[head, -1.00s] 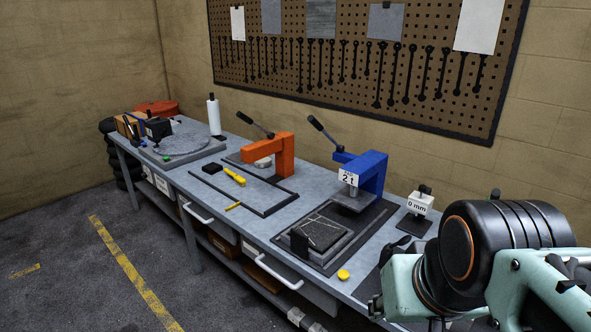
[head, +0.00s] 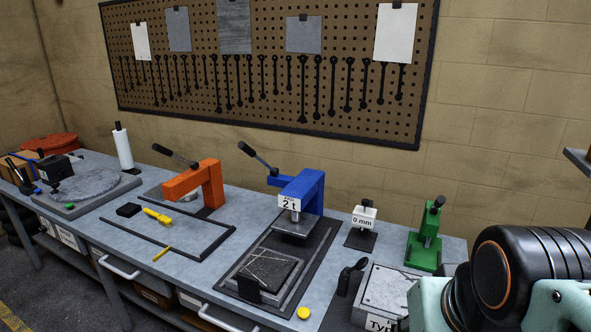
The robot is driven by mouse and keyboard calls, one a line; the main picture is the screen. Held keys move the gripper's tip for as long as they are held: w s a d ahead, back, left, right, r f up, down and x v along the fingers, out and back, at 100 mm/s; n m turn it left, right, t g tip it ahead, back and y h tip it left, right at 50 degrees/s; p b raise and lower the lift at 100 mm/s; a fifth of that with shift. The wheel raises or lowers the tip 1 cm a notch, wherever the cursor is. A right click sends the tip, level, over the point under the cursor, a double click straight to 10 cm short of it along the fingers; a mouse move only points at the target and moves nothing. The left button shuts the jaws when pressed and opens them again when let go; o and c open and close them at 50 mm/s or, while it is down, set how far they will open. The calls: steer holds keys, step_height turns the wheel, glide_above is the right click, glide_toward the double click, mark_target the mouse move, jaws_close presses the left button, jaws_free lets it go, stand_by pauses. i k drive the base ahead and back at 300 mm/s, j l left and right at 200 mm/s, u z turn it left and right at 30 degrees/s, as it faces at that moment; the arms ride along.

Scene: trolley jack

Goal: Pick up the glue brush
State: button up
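I cannot make out a glue brush for certain. A short yellow stick (head: 161,253) lies by the front of the same frame. Thin dark-handled items (head: 17,172) stand at the far left end beside a black box, too small to name. My arm fills the lower right corner in teal and black; my gripper is not in view.
The grey bench (head: 190,273) carries an orange lever press (head: 196,182), a blue press (head: 303,188), a 0 mm gauge (head: 364,217), a green press (head: 426,243), a paper roll (head: 123,149) and a yellow disc (head: 303,313). A pegboard (head: 268,112) hangs behind.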

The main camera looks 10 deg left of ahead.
mark_target(165, 222)
steer(key=i+j, duration=0.25)
steer(key=j, duration=0.35)
steer(key=i+j, duration=0.25)
steer(key=j, duration=0.3)
steer(key=i+j, duration=0.25)
steer(key=j, duration=0.35)
steer(key=i+j, duration=0.25)
steer(key=j, duration=0.3)
steer(key=i+j, duration=0.25)
steer(key=j, duration=0.35)
steer(key=i+j, duration=0.25)
steer(key=j, duration=0.35)
steer(key=i+j, duration=0.25)
steer(key=j, duration=0.3)
steer(key=i+j, duration=0.25)
steer(key=j, duration=0.35)
